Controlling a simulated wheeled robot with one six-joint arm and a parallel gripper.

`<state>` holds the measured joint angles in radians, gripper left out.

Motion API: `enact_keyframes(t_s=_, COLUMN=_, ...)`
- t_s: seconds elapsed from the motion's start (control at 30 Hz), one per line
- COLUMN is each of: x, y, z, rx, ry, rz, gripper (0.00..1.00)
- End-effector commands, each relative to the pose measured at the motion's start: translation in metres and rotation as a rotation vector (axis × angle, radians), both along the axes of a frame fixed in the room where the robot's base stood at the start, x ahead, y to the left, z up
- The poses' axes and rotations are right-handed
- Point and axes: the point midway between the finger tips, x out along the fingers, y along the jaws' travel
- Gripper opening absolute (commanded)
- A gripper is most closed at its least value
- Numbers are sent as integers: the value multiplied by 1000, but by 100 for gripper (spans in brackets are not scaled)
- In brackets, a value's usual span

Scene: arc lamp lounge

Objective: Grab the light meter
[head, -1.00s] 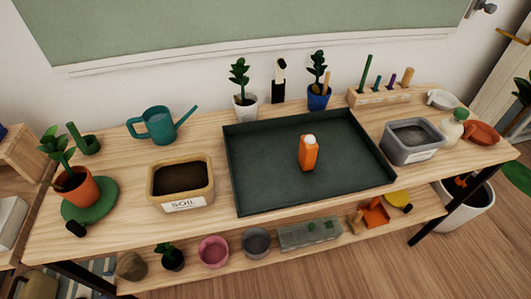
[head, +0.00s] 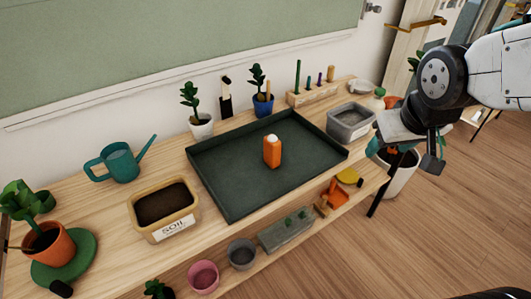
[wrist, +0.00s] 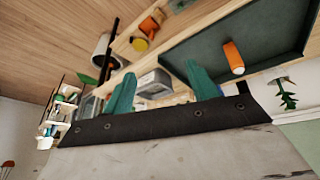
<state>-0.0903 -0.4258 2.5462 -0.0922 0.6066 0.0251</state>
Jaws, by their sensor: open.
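The light meter appears to be the orange, upright block with a white rounded top (head: 272,152), standing in the middle of a dark green tray (head: 225,200) on the wooden bench. It also shows in the wrist view (wrist: 233,57), towards the upper right. My gripper (head: 405,155) is open and empty at the right of the head view, well apart from the meter and beyond the tray's right end. Its two teal fingers show spread in the wrist view (wrist: 161,71), with the meter to the right of them.
A grey bin (head: 350,122) stands between the tray and my gripper. A soil box (head: 163,210) and teal watering can (head: 120,163) are on the left. Potted plants (head: 199,124) and a peg rack (head: 313,95) line the back. The tray around the meter is bare.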

Motion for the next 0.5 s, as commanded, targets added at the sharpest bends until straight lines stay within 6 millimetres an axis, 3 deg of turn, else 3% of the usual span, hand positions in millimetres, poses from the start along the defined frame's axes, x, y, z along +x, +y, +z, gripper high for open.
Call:
enact_keyframes(t_s=0.1, x=56, y=26, z=-31, rx=4, ry=-124, rz=88, gripper=58)
enact_keyframes(t_s=0.2, x=95, y=53, z=-55, rx=28, ry=-239, rz=168, gripper=58)
enact_keyframes(t_s=0.33, x=131, y=94, z=-86, rx=82, ry=-385, rz=269, gripper=58)
enact_keyframes(t_s=0.5, x=153, y=150, z=-123, rx=194, ry=-553, rz=394, gripper=58)
